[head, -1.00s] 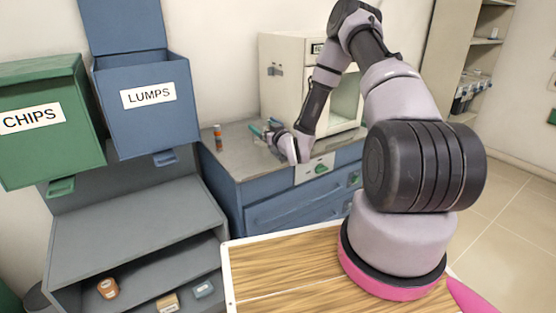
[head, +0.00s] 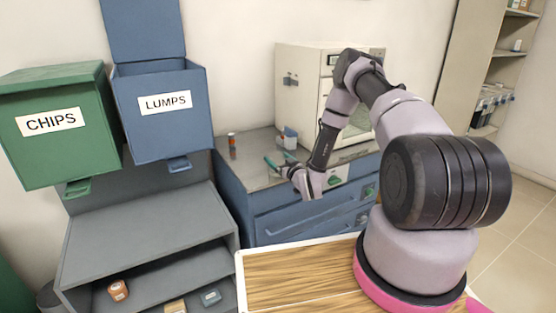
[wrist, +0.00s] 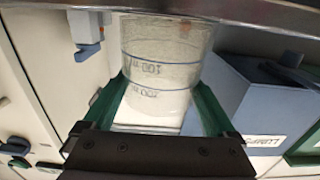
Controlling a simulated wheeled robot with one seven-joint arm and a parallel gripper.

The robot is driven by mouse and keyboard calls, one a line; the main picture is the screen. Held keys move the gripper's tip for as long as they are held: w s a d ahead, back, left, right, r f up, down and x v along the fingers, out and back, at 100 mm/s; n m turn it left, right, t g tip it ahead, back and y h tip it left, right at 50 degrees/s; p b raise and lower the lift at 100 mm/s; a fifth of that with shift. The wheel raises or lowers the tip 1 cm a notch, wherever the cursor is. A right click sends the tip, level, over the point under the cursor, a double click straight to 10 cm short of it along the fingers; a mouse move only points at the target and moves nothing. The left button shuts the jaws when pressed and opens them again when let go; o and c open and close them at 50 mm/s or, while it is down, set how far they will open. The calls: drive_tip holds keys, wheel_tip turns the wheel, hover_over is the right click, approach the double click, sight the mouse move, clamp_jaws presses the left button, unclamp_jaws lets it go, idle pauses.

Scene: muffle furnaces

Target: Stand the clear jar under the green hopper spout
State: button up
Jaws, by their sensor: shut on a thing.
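The clear jar (wrist: 160,62) with dark measuring marks is between my gripper's green fingers in the wrist view, and my gripper (wrist: 161,88) is shut on it. The marks read upside down in that view. In the head view my gripper (head: 282,162) is over the front part of the grey counter, and the jar is hard to make out there. The green hopper (head: 52,122) labelled CHIPS is at the far left, with its green spout (head: 77,188) low on its front. My gripper is well to the right of that spout.
The blue LUMPS hopper (head: 165,105) stands between the green hopper and my arm. A grey shelf (head: 140,225) lies below the hoppers, its top bare. An orange-capped bottle (head: 232,142) and a white-and-blue item (head: 288,138) stand on the counter before the furnace (head: 308,95).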

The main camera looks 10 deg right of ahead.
drive_tip(key=shift+f, duration=0.1)
drive_tip(key=o, duration=1.4)
